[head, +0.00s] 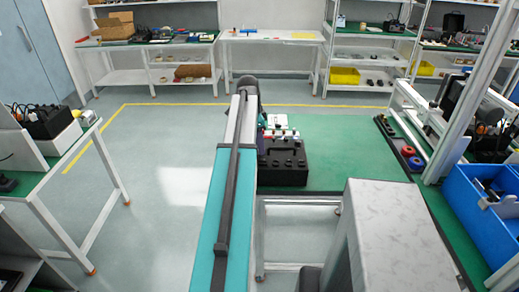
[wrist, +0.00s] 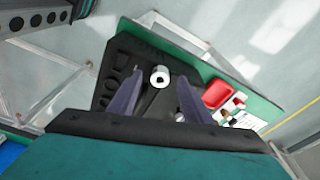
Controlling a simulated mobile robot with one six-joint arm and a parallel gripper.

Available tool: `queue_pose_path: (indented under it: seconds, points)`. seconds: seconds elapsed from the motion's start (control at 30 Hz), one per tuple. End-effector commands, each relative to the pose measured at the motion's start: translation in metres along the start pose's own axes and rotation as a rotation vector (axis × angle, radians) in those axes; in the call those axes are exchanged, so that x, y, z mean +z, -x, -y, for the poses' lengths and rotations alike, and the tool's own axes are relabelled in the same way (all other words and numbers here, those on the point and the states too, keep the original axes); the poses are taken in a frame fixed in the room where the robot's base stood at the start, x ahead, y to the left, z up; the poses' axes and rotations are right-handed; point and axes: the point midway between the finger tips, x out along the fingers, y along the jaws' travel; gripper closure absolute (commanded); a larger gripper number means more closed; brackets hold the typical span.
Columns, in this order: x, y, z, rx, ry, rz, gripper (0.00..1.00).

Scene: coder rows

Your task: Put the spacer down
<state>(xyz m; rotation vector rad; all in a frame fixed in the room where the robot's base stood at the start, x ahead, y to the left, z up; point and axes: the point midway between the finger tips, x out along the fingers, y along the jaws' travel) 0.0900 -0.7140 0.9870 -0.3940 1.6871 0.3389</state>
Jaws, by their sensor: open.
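In the wrist view a pale, short cylinder with a dark hole in its end, which looks like the spacer (wrist: 160,74), stands at a black holder (wrist: 112,92). My gripper (wrist: 160,82) is open, with one finger on each side of the cylinder and visible gaps beside it. I cannot tell whether the cylinder sits in a recess or on top. The black holder also shows in the head view (head: 283,174), on the green worktop right of my arm. My gripper is hidden behind my arm in the head view.
In the wrist view a red tray (wrist: 216,94) with small parts beside it lies right of the holder on the green worktop (wrist: 133,27). In the head view a blue bin (head: 480,221) stands at right, and a white table (head: 77,160) stands at left.

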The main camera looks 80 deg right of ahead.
Motion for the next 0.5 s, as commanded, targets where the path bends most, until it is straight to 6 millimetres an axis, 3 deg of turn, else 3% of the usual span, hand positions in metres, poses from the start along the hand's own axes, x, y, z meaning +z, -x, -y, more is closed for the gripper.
queue_pose_path:
  seconds: [0.2,0.5]
  points:
    - [0.0001,-0.0111,-0.0003,0.0,0.0,0.0,0.55]
    - [0.0002,-0.0117,0.0,0.0,0.0,0.0,0.55]
